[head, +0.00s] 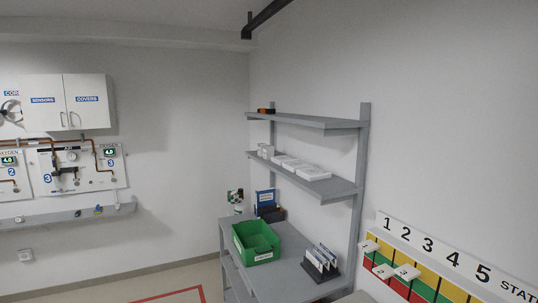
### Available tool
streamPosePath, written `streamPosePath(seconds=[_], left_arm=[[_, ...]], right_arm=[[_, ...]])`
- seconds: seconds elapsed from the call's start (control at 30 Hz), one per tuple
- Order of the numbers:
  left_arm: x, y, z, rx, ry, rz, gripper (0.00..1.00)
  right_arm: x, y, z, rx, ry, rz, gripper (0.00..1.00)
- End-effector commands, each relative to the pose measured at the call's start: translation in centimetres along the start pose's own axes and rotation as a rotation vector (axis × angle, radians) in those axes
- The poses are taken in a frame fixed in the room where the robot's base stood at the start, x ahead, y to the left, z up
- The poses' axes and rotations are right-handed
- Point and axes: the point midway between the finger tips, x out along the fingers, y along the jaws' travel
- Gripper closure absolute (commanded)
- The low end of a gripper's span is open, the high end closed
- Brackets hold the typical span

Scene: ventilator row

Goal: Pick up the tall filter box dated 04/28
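Several small white boxes stand on the middle shelf (335,189) of the grey rack: one group at its far left end (265,150) and low boxes (313,172) along its middle. No date can be read on any of them, so I cannot tell which, if any, is the tall filter box dated 04/28. Neither of my grippers is in view.
The upper shelf (310,121) holds a small orange and dark item (264,111). A numbered board (440,257) hangs at right.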

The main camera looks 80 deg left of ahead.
Motion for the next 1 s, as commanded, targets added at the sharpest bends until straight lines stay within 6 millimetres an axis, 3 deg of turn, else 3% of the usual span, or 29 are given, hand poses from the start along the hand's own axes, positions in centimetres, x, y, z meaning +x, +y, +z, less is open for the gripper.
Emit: streamPosePath(seconds=[0.4,0.73,1.0], left_arm=[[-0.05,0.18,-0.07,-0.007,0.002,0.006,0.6],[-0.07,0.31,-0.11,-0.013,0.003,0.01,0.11],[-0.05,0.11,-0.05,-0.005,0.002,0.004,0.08]], right_arm=[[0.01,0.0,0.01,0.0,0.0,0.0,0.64],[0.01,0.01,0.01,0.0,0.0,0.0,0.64],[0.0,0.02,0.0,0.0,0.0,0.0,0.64]])
